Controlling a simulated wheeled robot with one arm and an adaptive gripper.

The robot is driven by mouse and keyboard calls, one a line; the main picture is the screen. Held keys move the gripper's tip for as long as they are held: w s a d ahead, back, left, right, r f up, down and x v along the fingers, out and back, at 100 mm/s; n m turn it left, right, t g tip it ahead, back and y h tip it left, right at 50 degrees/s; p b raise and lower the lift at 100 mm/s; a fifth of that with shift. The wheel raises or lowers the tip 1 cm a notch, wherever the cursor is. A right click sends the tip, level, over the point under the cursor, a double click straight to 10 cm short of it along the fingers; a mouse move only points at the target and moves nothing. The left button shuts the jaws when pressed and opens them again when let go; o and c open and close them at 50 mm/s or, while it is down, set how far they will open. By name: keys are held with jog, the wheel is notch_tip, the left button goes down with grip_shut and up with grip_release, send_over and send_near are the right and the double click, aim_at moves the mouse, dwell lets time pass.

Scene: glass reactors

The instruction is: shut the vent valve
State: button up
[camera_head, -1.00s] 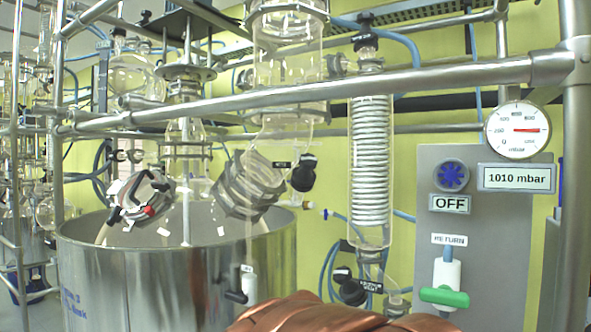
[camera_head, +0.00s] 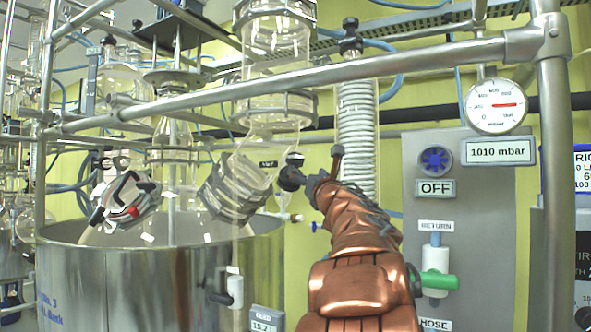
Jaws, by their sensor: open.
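A black valve knob (camera_head: 290,178) sits on the glass below the upper column, beside a small label (camera_head: 268,163) too small to read surely. It looks like the vent valve. My gripper (camera_head: 313,181) is at the right of this knob, at the end of my bronze arm. Its dark fingers are small in view and reach close to the knob, open. I cannot tell whether they touch it. The far side of the knob and part of the fingers are hidden.
A metal rail (camera_head: 300,82) crosses above my gripper. The coiled glass condenser (camera_head: 357,120) stands behind it. A grey panel (camera_head: 480,220) at right bears a gauge (camera_head: 497,106), an OFF display and a green-handled return valve (camera_head: 440,281). A steel vessel (camera_head: 130,280) stands at lower left.

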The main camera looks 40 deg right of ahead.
aim_at(298, 165)
jog(key=n+y, duration=0.1)
jog(key=n, duration=0.2)
jog(key=shift+a+r+t+y, duration=0.1)
jog(key=shift+r+t+y, duration=0.2)
jog(key=shift+r+y, duration=0.1)
jog(key=shift+p+x, duration=1.8)
jog(key=shift+x, duration=1.7)
jog(key=shift+w+r, duration=0.1)
jog(key=shift+w, duration=0.25)
jog(key=c, duration=1.2)
jog(key=shift+o, duration=0.2)
jog(key=shift+m+h+b, duration=0.45)
jog(key=shift+m+h, duration=0.25)
jog(key=shift+h, duration=0.3)
